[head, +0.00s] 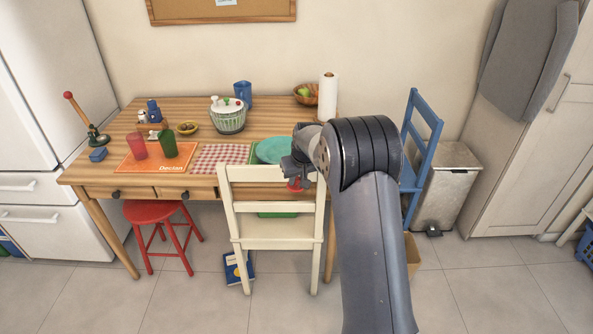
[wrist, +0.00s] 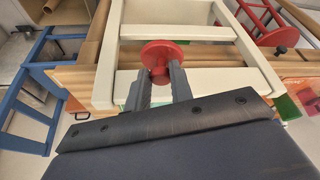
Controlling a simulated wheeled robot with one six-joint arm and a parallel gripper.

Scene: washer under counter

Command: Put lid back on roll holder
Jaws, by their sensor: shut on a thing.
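A red round lid (wrist: 163,54) is between the two fingers of my gripper (wrist: 160,82), which is shut on it. In the head view a little of the red lid (head: 296,185) shows below my gripper (head: 297,172), by the top of the white chair's backrest. The lid is clear of the table. A white paper roll (head: 327,97) stands upright at the table's back right, behind and to the right of my gripper. Its base is partly hidden by my arm, and I cannot make out its holder clearly.
The cream chair (head: 272,226) stands close in front of the wooden table (head: 118,177). A turquoise bowl (head: 271,150), a salad spinner (head: 229,120) and a fruit bowl (head: 305,95) are on the table. A blue chair (head: 423,120) is at the right and a red stool (head: 155,213) at the left.

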